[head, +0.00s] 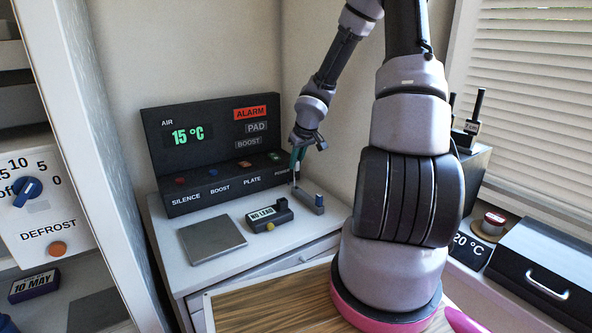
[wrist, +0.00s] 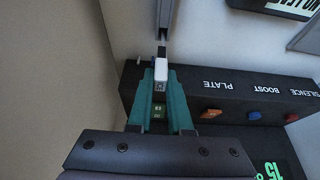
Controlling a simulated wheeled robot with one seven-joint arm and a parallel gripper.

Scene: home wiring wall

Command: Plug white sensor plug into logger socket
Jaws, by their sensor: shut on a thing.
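The white sensor plug (wrist: 160,73) is between the teal fingertips of my gripper (wrist: 161,82) in the wrist view. My gripper (head: 298,158) is shut on it and points down beside the right end of the control panel in the head view. A thin dark lead or pin runs from the plug toward a dark grey bar (head: 305,201); I cannot tell whether they touch. The logger (head: 268,215), a black box reading NO LEAD, lies on the counter left of the bar. Part of it shows in the wrist view (wrist: 285,8). Its socket opening cannot be made out.
The black control panel (head: 210,150) with several coloured buttons stands behind, close to my gripper. A flat grey pad (head: 212,239) lies left of the logger. The counter between pad and panel is clear.

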